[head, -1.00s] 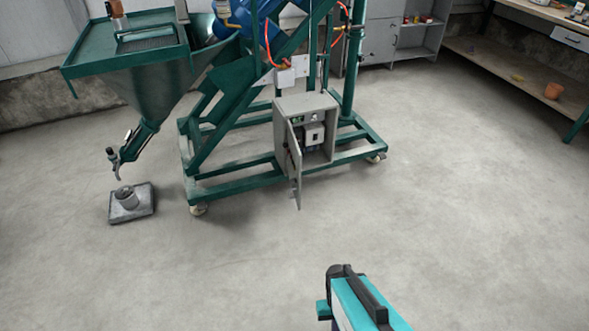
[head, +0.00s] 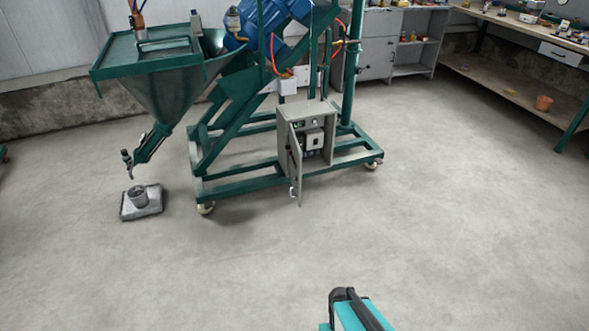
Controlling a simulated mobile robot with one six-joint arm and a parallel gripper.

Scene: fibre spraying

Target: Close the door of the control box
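The grey control box (head: 306,118) is mounted on the green wheeled frame of the machine, in the middle of the head view. Its door (head: 296,168) stands open, swung out toward me from the left side of the box. Switches and white components show inside the box. My gripper is not in view. Only a teal and black part of my own body shows at the bottom edge, well apart from the box.
The green frame (head: 240,182) stands on castors around the box. A hopper (head: 165,90) is at the left, above a pot on a grey slab (head: 141,203). A workbench (head: 515,85) and grey cabinet (head: 380,45) stand behind. The concrete floor in front is clear.

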